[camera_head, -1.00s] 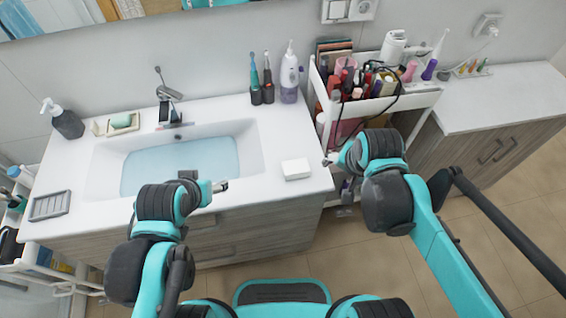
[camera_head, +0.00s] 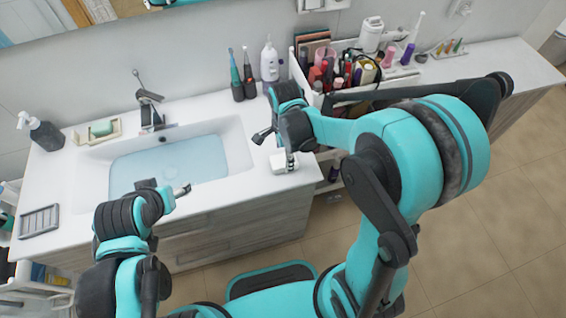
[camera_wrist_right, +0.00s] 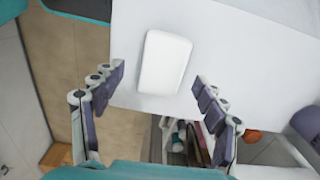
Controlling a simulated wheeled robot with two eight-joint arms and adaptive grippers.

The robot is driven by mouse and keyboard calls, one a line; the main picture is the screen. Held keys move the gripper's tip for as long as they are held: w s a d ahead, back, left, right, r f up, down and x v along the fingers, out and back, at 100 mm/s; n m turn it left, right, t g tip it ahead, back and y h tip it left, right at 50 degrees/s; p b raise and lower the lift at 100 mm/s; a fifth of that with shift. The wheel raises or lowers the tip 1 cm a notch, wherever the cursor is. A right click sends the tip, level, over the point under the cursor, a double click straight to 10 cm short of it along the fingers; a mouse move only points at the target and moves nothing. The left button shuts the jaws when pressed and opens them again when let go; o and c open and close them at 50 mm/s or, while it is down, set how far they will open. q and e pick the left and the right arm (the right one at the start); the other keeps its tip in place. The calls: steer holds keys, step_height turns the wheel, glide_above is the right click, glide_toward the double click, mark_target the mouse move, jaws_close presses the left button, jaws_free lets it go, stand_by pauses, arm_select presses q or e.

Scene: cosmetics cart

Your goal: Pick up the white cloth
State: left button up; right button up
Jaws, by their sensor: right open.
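The white cloth (camera_head: 280,166) is a small folded white block with rounded corners. It lies flat on the white counter near its right front corner. In the right wrist view the cloth (camera_wrist_right: 165,62) lies between and beyond the fingertips. My right gripper (camera_head: 274,151) is open over the cloth, one finger on either side, and one finger hides part of it in the head view. The open fingers also show in the wrist view (camera_wrist_right: 159,75), empty. My left gripper (camera_head: 165,188) is at the counter's front edge by the sink, its fingers apart and empty.
The sink (camera_head: 170,160) with water is left of the cloth. Toothbrushes (camera_head: 240,75) and a white bottle (camera_head: 270,60) stand behind. A cosmetics cart (camera_head: 345,75) is to the right. A soap dish (camera_head: 98,131) and grey tray (camera_head: 39,221) are farther left.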

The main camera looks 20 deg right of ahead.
mark_target(284, 160)
steer(key=f, duration=0.2)
steer(key=f+b, duration=0.1)
steer(key=shift+w+a+f, duration=0.1)
steer(key=shift+w+f, duration=0.1)
steer(key=shift+f, duration=0.2)
steer(key=shift+r, duration=0.1)
steer(key=c, duration=1.1)
steer(key=shift+c, duration=0.2)
